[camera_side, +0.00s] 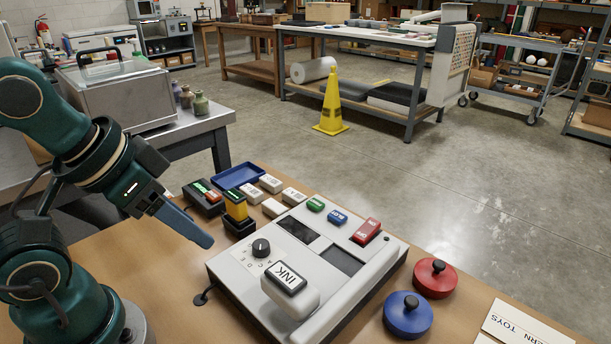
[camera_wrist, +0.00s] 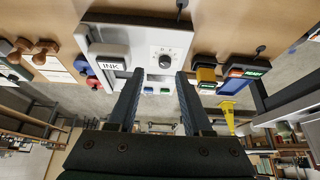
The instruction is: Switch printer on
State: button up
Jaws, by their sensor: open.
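The printer (camera_side: 245,274) is a pale grey box on the wooden table, with a white block labelled INK (camera_side: 287,277), a black knob (camera_side: 261,247), and green (camera_side: 315,204), blue (camera_side: 337,217) and red (camera_side: 367,231) buttons along its far edge. My gripper (camera_side: 206,240) is left of the printer and above the table, apart from it. In the wrist view my gripper (camera_wrist: 160,73) is open, with nothing between its fingers; the knob (camera_wrist: 165,61) shows in the gap between the fingertips. The markings on the coloured buttons are too small to read.
A black box with a green display (camera_side: 204,196) and a yellow block on a black base (camera_side: 238,210) stand behind the printer's left side. A blue tray (camera_side: 238,175) and small white blocks lie behind. Red (camera_side: 436,278) and blue (camera_side: 408,315) round knobbed pieces stand right.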

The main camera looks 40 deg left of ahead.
jog(key=shift+c, duration=0.3)
jog(key=c, duration=0.5)
jog(key=shift+w+d+r, duration=0.1)
jog(key=shift+w+r, duration=0.1)
jog(key=shift+w, duration=0.15)
grip_shut()
jog(key=w+d+r+t+h, duration=0.1)
jog(key=w+d+r+t, duration=0.25)
jog(key=w, duration=0.35)
jog(key=w+d+r+t+h, duration=0.1)
jog(key=w+d+r+t, duration=0.15)
jog(key=w+r, duration=0.35)
jog(key=w+d+f+y, duration=0.2)
jog(key=w+f, duration=0.2)
jog(key=f, duration=0.6)
jog(key=shift+w+d+f, duration=0.3)
jog(key=shift+w+d, duration=0.05)
jog(key=shift+d, duration=0.05)
